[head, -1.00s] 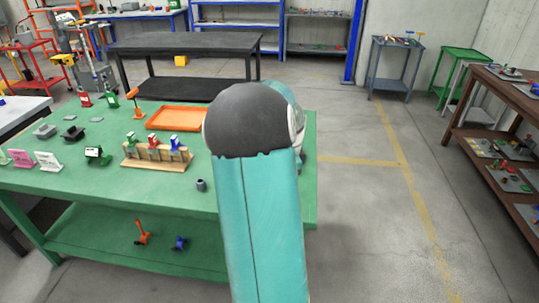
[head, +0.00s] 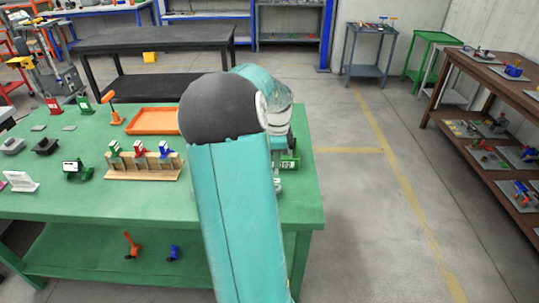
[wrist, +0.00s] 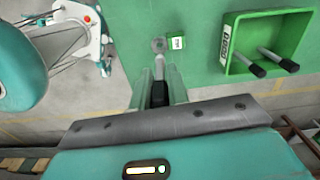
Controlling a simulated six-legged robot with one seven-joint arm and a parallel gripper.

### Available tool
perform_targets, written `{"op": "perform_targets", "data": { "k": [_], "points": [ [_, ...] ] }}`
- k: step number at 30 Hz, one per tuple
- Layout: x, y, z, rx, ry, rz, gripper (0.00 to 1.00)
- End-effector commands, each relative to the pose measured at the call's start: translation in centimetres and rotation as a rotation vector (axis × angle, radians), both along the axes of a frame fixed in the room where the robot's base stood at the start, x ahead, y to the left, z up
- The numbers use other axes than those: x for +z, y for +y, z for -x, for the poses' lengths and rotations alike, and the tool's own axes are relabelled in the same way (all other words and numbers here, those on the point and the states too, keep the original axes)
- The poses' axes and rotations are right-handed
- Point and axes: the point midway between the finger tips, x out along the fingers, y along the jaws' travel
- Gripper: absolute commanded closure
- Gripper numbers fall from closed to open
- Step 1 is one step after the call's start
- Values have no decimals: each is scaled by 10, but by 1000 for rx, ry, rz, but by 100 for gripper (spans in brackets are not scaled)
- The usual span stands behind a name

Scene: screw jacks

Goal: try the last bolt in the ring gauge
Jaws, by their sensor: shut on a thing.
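My gripper (wrist: 159,88) is shut on a bolt with a black head (wrist: 158,94). In the wrist view its pale shank points away from me toward the ring gauge (wrist: 159,45), a small grey ring on the green table. The shank's tip appears close to the ring; I cannot tell whether it touches or enters it. A small green block with a white label (wrist: 177,42) sits beside the ring. A green tray (wrist: 290,20) to the right holds two dark bolts (wrist: 277,62). In the head view my arm hides the gripper and ring.
The green table (head: 60,200) carries a wooden rack (head: 143,172) with several coloured screw jacks, an orange tray (head: 153,121) and small grey and black parts. A black table (head: 150,38) stands behind. A brown shelf (head: 480,135) is at right, with open floor between.

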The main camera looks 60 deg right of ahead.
Motion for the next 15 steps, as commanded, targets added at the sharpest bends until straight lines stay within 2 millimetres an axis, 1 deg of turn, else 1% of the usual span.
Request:
{"op": "perform_targets", "data": {
  "k": [5, 8, 15],
  "points": [
    [-3, -1, 5, -5, 0, 1, 100],
    [-11, -1, 8, -5, 1, 0, 100],
    [-39, -2, 10, -4, 2, -1, 100]
  ]
}}
